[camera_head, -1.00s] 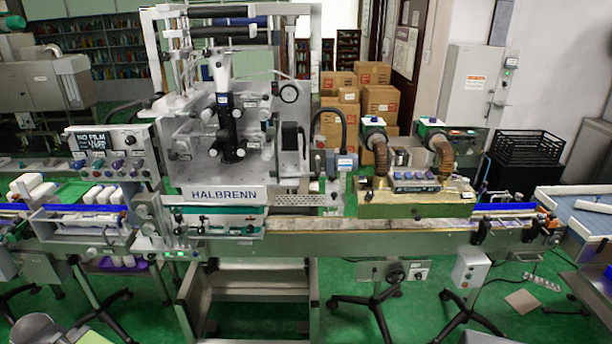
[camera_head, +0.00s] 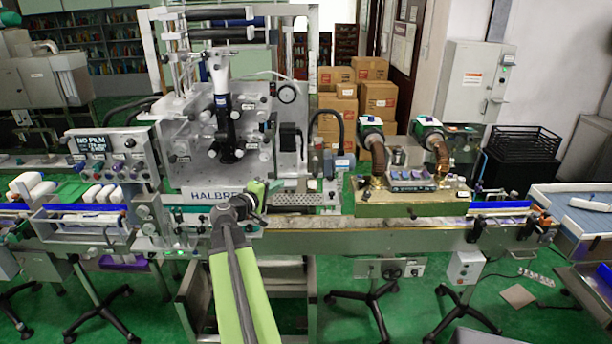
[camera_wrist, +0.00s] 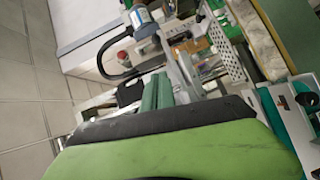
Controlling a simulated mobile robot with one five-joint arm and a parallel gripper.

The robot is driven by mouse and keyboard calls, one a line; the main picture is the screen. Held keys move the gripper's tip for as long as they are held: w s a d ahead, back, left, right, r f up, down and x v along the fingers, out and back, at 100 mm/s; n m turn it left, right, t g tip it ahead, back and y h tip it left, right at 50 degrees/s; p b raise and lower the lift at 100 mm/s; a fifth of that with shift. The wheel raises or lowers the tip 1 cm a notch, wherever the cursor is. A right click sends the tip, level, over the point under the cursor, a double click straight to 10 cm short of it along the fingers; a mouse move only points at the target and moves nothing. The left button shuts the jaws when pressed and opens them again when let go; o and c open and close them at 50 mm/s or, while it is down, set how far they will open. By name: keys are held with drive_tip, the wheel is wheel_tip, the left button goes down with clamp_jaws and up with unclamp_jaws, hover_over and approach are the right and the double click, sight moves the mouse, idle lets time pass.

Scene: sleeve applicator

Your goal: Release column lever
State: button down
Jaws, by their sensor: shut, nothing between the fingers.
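The applicator machine (camera_head: 200,195) with the HALBRENN plate stands behind the conveyor. A black and white upright unit (camera_head: 222,100) is at the middle of its panel. A grey column (camera_head: 329,185) stands at its right, with a red button and a blue-grey cylinder beside it. The red button (camera_wrist: 122,57) and cylinder (camera_wrist: 142,20) also show in the wrist view. I cannot pick out the column lever for certain. My gripper (camera_head: 262,188) is shut and empty in front of the plate's right end. Its green fingers (camera_wrist: 158,90) show in the wrist view, apart from the column parts.
A perforated plate (camera_head: 295,199) lies right of my gripper. The conveyor (camera_head: 350,225) runs along the front. A heater unit (camera_head: 410,203) with two brown hoses stands to the right. A control panel (camera_head: 105,160) reading NO FILM is at the left. A black hose (camera_wrist: 108,75) arches near the column.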

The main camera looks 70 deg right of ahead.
drive_tip(key=b, duration=0.1)
approach(315, 168)
drive_tip(key=w+d+f, duration=0.1)
drive_tip(key=w+d, duration=0.1)
drive_tip(key=w+d+f, duration=0.1)
drive_tip(key=d, duration=0.1)
drive_tip(key=shift+w+d+f, duration=0.1)
drive_tip(key=shift+w+f, duration=0.1)
drive_tip(key=shift+w, duration=0.2)
drive_tip(key=shift+s+d+f+b, duration=0.2)
drive_tip(key=shift+s+d, duration=0.1)
drive_tip(key=shift+s, duration=0.3)
drive_tip(key=shift+s+d+f+b, duration=0.15)
drive_tip(key=shift+s+d, duration=0.1)
drive_tip(key=shift+s, duration=0.35)
drive_tip(key=shift+s+d, duration=0.35)
drive_tip(key=shift+s, duration=0.15)
